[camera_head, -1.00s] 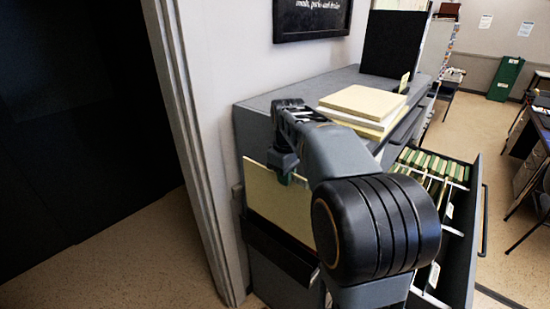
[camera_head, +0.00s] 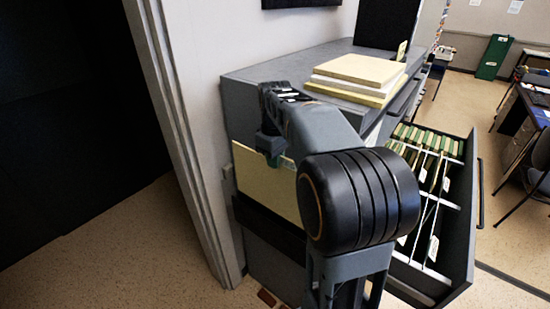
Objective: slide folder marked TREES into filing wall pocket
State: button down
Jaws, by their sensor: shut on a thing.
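A pale yellow folder (camera_head: 262,185) stands upright at the near side of the grey filing cabinet, its lower edge down at a dark wall pocket (camera_head: 268,232). I cannot tell how deep it sits in the pocket. My gripper (camera_head: 272,160) is shut on the folder's top edge. No TREES marking is readable on it. My arm hides the folder's right part and the pocket's right end.
A stack of folders (camera_head: 357,70) lies on the cabinet top (camera_head: 265,72). An open drawer (camera_head: 462,215) full of hanging files sticks out to the right. A door frame (camera_head: 172,120) stands close on the left. Desks and a chair are farther right.

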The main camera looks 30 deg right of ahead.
aim_at(275, 183)
jog(key=shift+f+b, duration=5.25)
jog(key=shift+f, duration=2.55)
jog(key=c, duration=1.2)
grip_release()
jog(key=shift+f, duration=0.1)
jog(key=shift+r, duration=0.2)
notch_tip(275, 183, up, 7)
jog(key=p, duration=0.6)
jog(key=shift+f, duration=0.1)
